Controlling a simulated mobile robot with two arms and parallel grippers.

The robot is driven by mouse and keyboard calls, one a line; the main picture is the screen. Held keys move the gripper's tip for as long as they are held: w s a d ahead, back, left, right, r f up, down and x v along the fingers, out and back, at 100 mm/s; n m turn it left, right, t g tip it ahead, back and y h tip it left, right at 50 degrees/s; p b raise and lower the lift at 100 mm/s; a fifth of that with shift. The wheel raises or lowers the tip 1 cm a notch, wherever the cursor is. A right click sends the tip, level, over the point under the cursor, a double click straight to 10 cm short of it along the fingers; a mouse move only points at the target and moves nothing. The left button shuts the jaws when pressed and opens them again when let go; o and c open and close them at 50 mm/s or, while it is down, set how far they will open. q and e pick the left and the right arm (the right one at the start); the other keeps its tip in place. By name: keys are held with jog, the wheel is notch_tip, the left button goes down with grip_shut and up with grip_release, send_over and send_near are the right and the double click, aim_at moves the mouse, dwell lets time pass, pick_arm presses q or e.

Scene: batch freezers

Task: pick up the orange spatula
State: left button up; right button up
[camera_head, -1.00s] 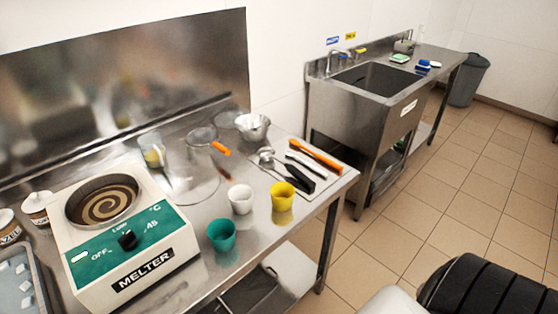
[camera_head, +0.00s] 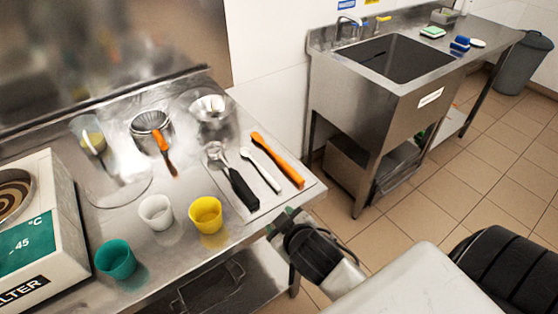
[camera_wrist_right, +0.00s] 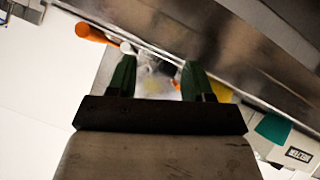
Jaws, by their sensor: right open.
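The orange spatula (camera_head: 277,160) lies on a light mat (camera_head: 252,206) near the right end of the steel table. A white utensil (camera_head: 261,170) and a black-handled scoop (camera_head: 238,187) lie to its left. My right gripper (camera_head: 284,218) is at the table's front edge, near the mat's front corner and apart from the spatula. In the right wrist view my right gripper (camera_wrist_right: 157,70) is open with nothing held. The orange spatula (camera_wrist_right: 91,33) shows there at upper left, beyond the fingers and off to one side. My left gripper is not in view.
Yellow (camera_head: 206,214), white (camera_head: 156,212) and teal (camera_head: 116,259) cups stand left of the mat. A strainer (camera_head: 151,124) with an orange handle and a metal bowl (camera_head: 211,110) are behind. The melter (camera_head: 38,235) is at left, the sink (camera_head: 400,58) at right.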

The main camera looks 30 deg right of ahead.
jog(key=w+a+r+n+t+y, duration=0.2)
jog(key=w+r+n+t, duration=0.15)
jog(key=r, duration=0.35)
jog(key=w+a+r+n+t+y, duration=0.2)
jog(key=w+r+n+t, duration=0.1)
jog(key=w+r+t, duration=0.3)
jog(key=a+r+n+g+y, duration=0.2)
jog(key=a+r+n+y, duration=0.4)
jog(key=n+y, duration=0.4)
jog(key=n+g+h, duration=1.3)
jog(key=n+g, duration=0.4)
jog(key=g, duration=0.2)
send_over(295, 173)
notch_tip(295, 173, down, 12)
jog(key=shift+f+p, duration=0.25)
jog(key=shift+p, duration=0.15)
notch_tip(295, 173, down, 6)
jog(key=shift+r+p, duration=0.15)
jog(key=shift+p, duration=0.75)
jog(key=shift+f, duration=0.35)
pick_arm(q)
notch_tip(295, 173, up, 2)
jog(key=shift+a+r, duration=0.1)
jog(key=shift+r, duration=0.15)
pick_arm(e)
jog(key=shift+c, duration=0.5)
